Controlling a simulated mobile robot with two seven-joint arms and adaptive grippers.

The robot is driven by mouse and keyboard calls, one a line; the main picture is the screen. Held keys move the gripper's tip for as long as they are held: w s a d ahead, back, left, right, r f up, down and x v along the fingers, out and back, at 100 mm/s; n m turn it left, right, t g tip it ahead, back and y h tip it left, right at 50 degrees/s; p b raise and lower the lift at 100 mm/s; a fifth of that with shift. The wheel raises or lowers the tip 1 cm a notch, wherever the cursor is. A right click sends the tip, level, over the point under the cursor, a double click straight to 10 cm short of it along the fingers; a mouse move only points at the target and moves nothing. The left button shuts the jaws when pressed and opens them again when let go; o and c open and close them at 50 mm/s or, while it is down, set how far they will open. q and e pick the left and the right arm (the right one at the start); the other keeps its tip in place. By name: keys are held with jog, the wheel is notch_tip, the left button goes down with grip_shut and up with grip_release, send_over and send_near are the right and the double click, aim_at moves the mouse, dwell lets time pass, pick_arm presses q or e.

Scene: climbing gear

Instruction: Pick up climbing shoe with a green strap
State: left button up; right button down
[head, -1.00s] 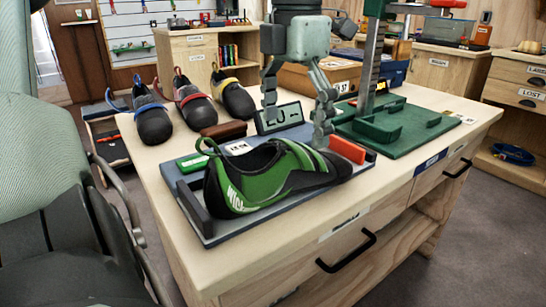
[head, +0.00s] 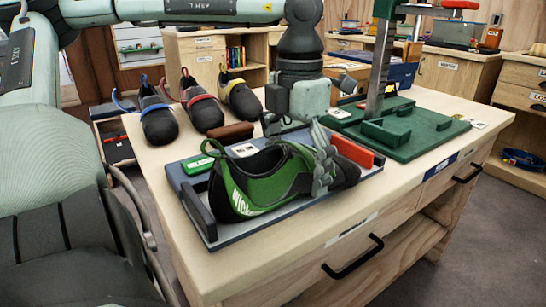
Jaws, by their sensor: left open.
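The climbing shoe with a green strap (head: 258,186) is green and black and lies on a grey tray (head: 215,232) on the wooden workbench, its toe to the right. My left gripper (head: 298,156) is open and points down over the shoe's middle and front part. One finger hangs on the near side, in front of the toe end. The other finger is behind the shoe and partly hidden. I cannot tell whether the fingers touch the shoe. My right gripper is not in view.
Three shoes with blue (head: 159,124), red (head: 204,113) and yellow (head: 242,101) straps stand at the back left. A green clamp stand (head: 410,133) stands right.

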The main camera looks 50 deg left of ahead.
pick_arm(q)
jog(key=shift+c, duration=0.5)
jog(key=c, duration=1.5)
jog(key=shift+r, duration=0.1)
